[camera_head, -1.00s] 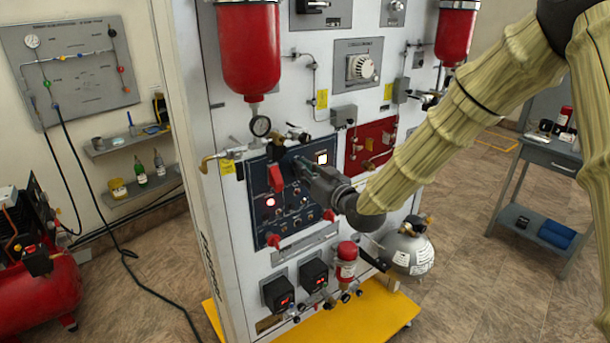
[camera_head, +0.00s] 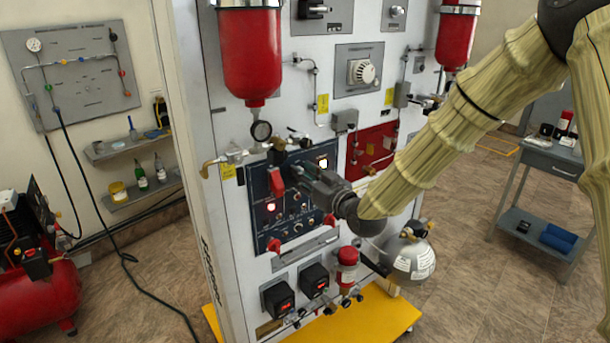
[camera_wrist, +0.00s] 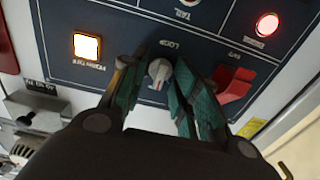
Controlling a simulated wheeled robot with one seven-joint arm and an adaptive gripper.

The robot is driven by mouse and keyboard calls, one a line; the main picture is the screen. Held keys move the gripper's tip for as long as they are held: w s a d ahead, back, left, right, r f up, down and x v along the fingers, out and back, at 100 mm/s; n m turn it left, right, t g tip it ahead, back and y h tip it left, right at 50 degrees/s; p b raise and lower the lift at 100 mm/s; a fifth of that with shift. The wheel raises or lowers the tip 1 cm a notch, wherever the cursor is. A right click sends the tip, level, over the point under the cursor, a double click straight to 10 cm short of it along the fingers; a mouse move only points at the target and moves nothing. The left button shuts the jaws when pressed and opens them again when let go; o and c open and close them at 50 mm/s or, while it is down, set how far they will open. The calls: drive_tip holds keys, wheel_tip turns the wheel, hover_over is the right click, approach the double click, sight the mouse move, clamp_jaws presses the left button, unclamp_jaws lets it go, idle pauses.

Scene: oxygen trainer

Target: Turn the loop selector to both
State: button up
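The loop selector is a small grey knob (camera_wrist: 159,72) with a red mark, under an upside-down "LOOP" label on the dark blue control panel (camera_head: 262,222). In the wrist view its mark points toward the picture's bottom, slightly left. My gripper (camera_wrist: 162,78) has its two green-padded fingers either side of the knob, with narrow gaps seeming to show; contact is not clear. In the head view my gripper (camera_head: 290,163) reaches the panel's upper part and hides the knob. The position lettering around the knob is not readable.
A lit square button (camera_wrist: 87,46) and a red switch cover (camera_wrist: 235,84) flank the knob. A red lamp (camera_wrist: 267,24) glows farther off.

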drive_tip(key=v, duration=1.1)
drive_tip(key=shift+s+d, duration=0.2)
drive_tip(key=shift+s, duration=0.15)
drive_tip(key=s+d+f+m+g+h, duration=0.2)
drive_tip(key=s+f, duration=0.2)
drive_tip(key=f, duration=0.7)
drive_tip(key=s+d+f+m+g+h, duration=0.15)
drive_tip(key=s+f, duration=0.35)
drive_tip(key=f, duration=0.6)
drive_tip(key=s+d+f+m+g+h, duration=0.1)
drive_tip(key=s+d+f+g+h, duration=0.25)
drive_tip(key=f, duration=0.65)
drive_tip(key=s+d+f+m+g+h, duration=0.1)
drive_tip(key=s+d+f+g, duration=0.1)
drive_tip(key=s+f, duration=0.4)
drive_tip(key=s+d+f+m+g+h, duration=0.1)
drive_tip(key=s+d+f+g, duration=0.2)
drive_tip(key=s, duration=1)
drive_tip(key=s+d+f+m+g+h, duration=0.1)
drive_tip(key=s+d+f, duration=0.3)
drive_tip(key=s+f, duration=0.4)
drive_tip(key=s+g, duration=0.1)
drive_tip(key=s, duration=0.1)
drive_tip(key=shift+s+f+g+h, duration=0.3)
drive_tip(key=shift+f, duration=0.05)
